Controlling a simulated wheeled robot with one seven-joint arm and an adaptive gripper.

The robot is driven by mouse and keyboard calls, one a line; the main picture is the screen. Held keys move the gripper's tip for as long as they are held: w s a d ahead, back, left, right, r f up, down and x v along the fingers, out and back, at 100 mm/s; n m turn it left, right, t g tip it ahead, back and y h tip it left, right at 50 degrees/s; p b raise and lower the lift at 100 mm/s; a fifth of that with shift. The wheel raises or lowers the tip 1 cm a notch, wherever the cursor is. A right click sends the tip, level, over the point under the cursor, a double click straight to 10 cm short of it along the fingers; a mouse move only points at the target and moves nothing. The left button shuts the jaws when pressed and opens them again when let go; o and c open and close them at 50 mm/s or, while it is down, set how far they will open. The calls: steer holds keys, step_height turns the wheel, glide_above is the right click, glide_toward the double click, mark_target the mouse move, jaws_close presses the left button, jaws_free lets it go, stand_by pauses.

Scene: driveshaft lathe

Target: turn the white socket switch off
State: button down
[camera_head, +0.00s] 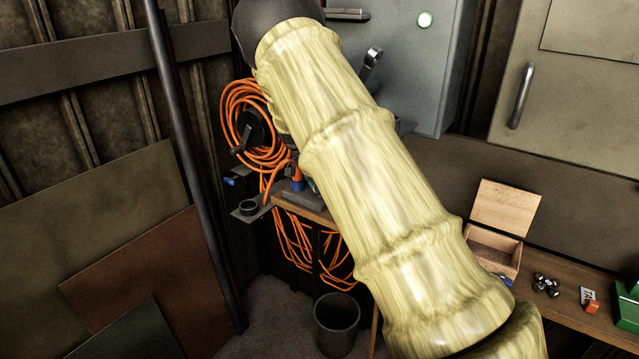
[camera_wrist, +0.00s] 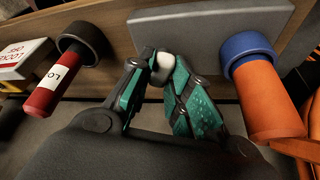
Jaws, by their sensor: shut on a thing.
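In the wrist view my gripper (camera_wrist: 160,76) has teal and black fingers, closed together at the tips. A small whitish rounded piece (camera_wrist: 161,62), which looks like the white socket switch, sits between the fingertips. Most of it is hidden by the fingers, so I cannot tell its position. It is in front of a plain grey plate (camera_wrist: 210,28) on a wooden edge. In the head view my arm covers most of the middle and hides the switch.
Right of the fingers is an orange plug with a blue collar (camera_wrist: 262,90). Left are a red labelled cylinder with a black collar (camera_wrist: 58,78) and a white box with red lettering (camera_wrist: 22,58). Orange cable coils (camera_head: 240,110) hang on the wall; a dark bin (camera_head: 337,325) stands below.

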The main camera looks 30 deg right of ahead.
steer(key=m, duration=0.2)
steer(key=m+g+p, duration=0.1)
steer(key=m, duration=0.1)
steer(key=m+g+y, duration=0.1)
steer(key=m, duration=0.1)
steer(key=shift+w+r, duration=0.1)
steer(key=shift+w, duration=0.2)
steer(key=m+g+y, duration=0.1)
steer(key=m, duration=0.2)
steer(key=m+p, duration=0.1)
steer(key=m, duration=0.2)
steer(key=shift+d+m+g+y, duration=0.15)
steer(key=shift+m+g+y, duration=0.25)
steer(key=c, duration=1.3)
jaws_free()
steer(key=v, duration=1.2)
steer(key=shift+w+d, duration=0.1)
steer(key=shift+w, duration=0.05)
